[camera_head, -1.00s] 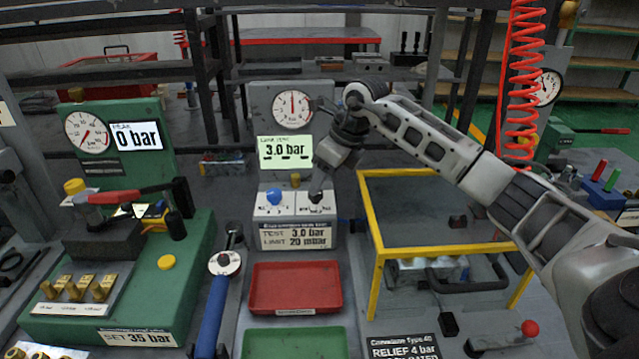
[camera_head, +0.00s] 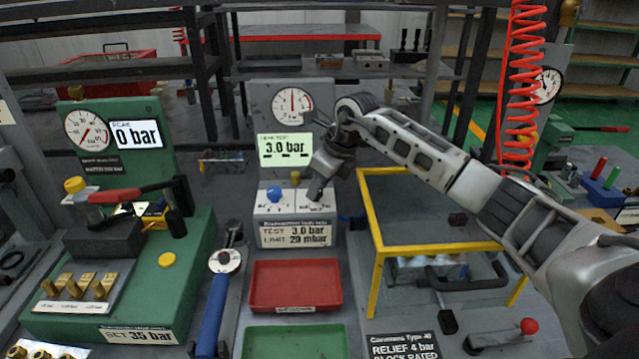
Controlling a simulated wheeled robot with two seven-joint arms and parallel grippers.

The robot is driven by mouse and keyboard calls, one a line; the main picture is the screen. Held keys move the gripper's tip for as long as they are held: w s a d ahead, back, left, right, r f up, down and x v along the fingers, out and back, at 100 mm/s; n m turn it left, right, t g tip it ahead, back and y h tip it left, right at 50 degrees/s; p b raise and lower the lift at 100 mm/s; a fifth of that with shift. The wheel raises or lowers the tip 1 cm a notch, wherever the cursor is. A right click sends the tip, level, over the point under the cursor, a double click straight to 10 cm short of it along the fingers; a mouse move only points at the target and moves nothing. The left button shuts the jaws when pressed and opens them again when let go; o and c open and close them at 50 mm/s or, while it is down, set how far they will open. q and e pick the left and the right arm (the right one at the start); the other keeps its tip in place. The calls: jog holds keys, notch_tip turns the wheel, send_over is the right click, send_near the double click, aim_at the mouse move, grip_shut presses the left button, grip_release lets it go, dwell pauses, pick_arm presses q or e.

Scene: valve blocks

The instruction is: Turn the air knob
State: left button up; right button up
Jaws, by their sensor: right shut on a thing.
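The grey leak-test box (camera_head: 297,236) stands in the middle, with a white panel on its top. A blue knob (camera_head: 274,194) sits on the panel's left side. My right gripper (camera_head: 316,192) comes down from the upper right and is shut at the panel's right side, on the knob there. That knob is almost wholly hidden by the fingers. The green display (camera_head: 285,149) behind reads 3.0 bar, and the round gauge (camera_head: 292,103) above has its needle near upright. My left gripper is not in view.
A green press (camera_head: 130,270) with a red lever stands at the left. A torque wrench (camera_head: 213,305) lies left of the red tray (camera_head: 295,285) and green tray (camera_head: 296,343). A yellow-framed guard (camera_head: 374,275) stands right of the box, under my right arm.

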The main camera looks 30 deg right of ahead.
jog(key=shift+m, duration=0.3)
jog(key=m+h, duration=0.2)
jog(key=m, duration=0.2)
jog(key=shift+a, duration=0.2)
jog(key=shift+a+m+h, duration=0.15)
jog(key=shift+m+h, duration=0.55)
jog(key=shift+m, duration=1.3)
jog(key=o, duration=1)
jog(key=b+v, duration=0.1)
jog(key=v, duration=1.5)
jog(key=shift+b, duration=0.35)
jog(key=shift+s, duration=0.1)
